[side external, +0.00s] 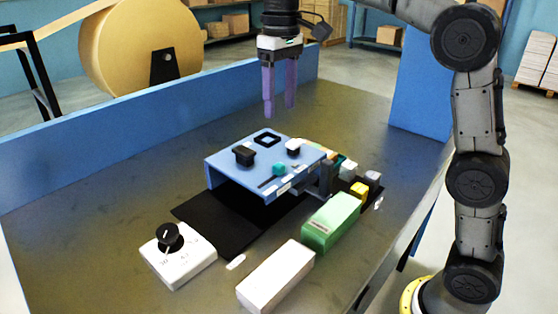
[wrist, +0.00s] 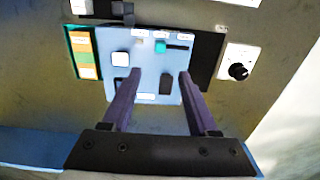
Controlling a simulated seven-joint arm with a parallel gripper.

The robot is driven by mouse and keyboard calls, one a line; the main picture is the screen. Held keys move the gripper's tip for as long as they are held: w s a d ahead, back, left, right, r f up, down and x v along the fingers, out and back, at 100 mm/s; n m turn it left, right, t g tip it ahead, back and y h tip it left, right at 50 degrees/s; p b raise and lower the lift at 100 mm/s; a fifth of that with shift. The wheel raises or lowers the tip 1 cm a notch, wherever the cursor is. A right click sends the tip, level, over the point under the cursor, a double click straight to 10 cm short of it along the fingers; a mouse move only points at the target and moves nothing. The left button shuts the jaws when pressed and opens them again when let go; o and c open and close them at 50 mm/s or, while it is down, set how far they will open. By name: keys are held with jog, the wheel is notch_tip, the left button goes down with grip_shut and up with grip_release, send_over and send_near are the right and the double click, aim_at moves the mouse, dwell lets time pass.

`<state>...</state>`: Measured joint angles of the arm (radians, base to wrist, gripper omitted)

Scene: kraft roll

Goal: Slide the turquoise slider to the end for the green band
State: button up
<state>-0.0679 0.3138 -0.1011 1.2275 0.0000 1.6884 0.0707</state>
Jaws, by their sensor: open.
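The turquoise slider (side external: 279,169) is a small block on the top of the blue panel (side external: 222,163). A dark slot (side external: 266,182) runs from it toward the dial side. In the wrist view the turquoise slider (wrist: 160,47) sits at the left of its dark slot (wrist: 179,46), with small pale labels (wrist: 143,40) beside it. Their markings, and any green band on them, are too small to read. My gripper (side external: 279,108) is open and empty, above the panel and apart from it. In the wrist view its fingertips (wrist: 160,75) point at the panel.
A white dial box (side external: 186,262), a green box (side external: 330,222) and a pale box (side external: 275,277) stand nearby. A blue wall (side external: 120,145) edges the table.

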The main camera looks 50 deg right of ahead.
aim_at(278, 165)
notch_tip(278, 165, down, 14)
jog(key=shift+w+f, duration=0.1)
jog(key=shift+f, duration=0.1)
dwell(0.4)
grip_shut()
jog(key=shift+a, duration=0.15)
dwell(1.2)
